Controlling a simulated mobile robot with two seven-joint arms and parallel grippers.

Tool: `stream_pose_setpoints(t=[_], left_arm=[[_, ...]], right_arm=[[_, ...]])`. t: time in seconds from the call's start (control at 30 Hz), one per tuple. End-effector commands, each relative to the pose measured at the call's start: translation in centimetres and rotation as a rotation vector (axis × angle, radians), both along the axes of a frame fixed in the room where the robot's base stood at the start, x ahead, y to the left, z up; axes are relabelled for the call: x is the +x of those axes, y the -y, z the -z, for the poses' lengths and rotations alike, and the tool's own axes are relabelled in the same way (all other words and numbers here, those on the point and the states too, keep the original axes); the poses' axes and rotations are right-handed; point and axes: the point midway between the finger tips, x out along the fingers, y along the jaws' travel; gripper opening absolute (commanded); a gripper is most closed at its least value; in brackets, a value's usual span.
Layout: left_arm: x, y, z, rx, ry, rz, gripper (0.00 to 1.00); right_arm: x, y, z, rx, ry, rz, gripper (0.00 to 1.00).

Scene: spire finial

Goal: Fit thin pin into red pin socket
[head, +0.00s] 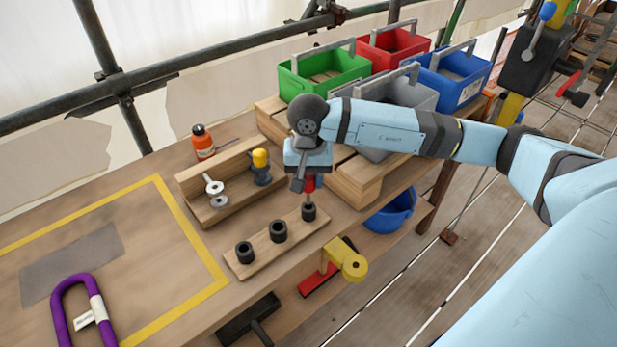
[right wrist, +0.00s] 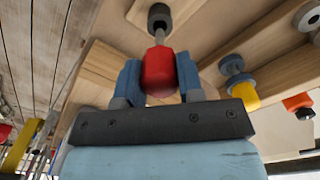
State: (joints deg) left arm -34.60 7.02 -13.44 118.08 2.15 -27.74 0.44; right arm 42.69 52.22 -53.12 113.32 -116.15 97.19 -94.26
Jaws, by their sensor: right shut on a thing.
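My right gripper (head: 308,176) points down over the wooden strip (head: 262,256) with three black sockets. It is shut on the red handle of a pin (head: 310,186), and its two blue fingers sit either side of the red handle (right wrist: 158,72) in the right wrist view. The thin grey shaft (right wrist: 160,37) runs from the handle to the rightmost black socket (head: 309,212). The shaft's tip meets the socket mouth (right wrist: 159,14); I cannot tell how deep it sits. No socket looks red. The middle socket (head: 278,231) and left socket (head: 245,253) look empty. My left gripper is not in view.
A wooden rack (head: 222,211) holds a yellow-topped pin (head: 261,160) and a light grey pin (head: 213,187). An orange bottle (head: 202,140) stands behind. Coloured bins (head: 322,72) stand at the back. A yellow clamp (head: 345,260) is at the table's front edge.

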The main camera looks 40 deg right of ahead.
Motion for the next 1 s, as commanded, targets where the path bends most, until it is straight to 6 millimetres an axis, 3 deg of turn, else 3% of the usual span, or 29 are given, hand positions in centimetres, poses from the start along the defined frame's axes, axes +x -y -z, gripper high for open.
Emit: stream_pose_setpoints(t=[1.0], left_arm=[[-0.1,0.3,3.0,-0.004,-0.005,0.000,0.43]], right_arm=[[0.0,0.0,2.9,-0.001,0.001,0.001,0.10]])
